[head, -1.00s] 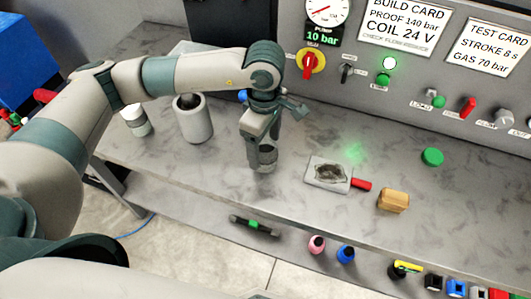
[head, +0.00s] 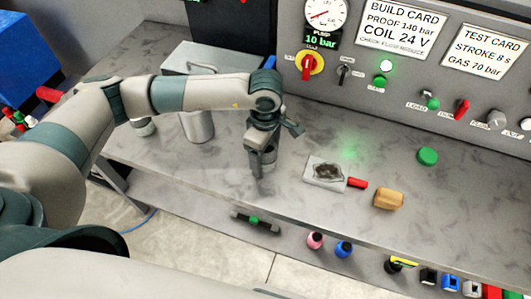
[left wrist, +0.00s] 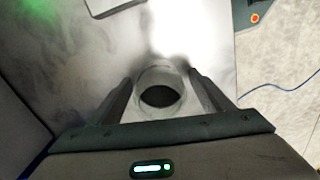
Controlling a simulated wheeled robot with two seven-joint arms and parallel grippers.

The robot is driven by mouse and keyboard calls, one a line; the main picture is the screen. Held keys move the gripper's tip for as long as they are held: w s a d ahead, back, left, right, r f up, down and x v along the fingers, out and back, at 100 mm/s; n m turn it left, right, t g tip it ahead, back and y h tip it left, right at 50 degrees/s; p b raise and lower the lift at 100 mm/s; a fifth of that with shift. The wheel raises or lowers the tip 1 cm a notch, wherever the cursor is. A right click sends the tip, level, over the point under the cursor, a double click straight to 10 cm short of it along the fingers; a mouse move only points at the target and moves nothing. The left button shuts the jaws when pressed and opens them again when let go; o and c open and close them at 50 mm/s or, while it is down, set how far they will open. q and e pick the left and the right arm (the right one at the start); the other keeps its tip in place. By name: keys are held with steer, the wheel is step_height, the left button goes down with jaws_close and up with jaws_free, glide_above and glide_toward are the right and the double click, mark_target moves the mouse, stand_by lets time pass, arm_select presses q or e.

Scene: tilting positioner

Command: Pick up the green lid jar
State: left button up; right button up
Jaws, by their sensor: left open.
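My left gripper (head: 262,160) points down over the bench, left of centre in the head view. A round green lid-like disc (head: 428,156) lies apart on the bench at the right. My right gripper is not in view.
The control panel (head: 400,75) bounds the back.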

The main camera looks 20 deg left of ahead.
arm_select(q)
steer(key=c, duration=1.2)
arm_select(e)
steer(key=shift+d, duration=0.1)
arm_select(q)
steer(key=shift+r, duration=0.15)
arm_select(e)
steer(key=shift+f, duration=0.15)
arm_select(q)
steer(key=shift+r+b, duration=0.5)
steer(key=shift+b, duration=0.05)
step_height(320, 180, up, 2)
steer(key=shift+w+r+b, duration=0.1)
steer(key=shift+r+b, duration=0.1)
steer(key=shift+b, duration=0.6)
steer(key=s+d+r+b, duration=0.4)
steer(key=s+d+r, duration=0.3)
steer(key=d, duration=0.2)
steer(key=shift+d+r, duration=0.15)
steer(key=shift+r, duration=0.05)
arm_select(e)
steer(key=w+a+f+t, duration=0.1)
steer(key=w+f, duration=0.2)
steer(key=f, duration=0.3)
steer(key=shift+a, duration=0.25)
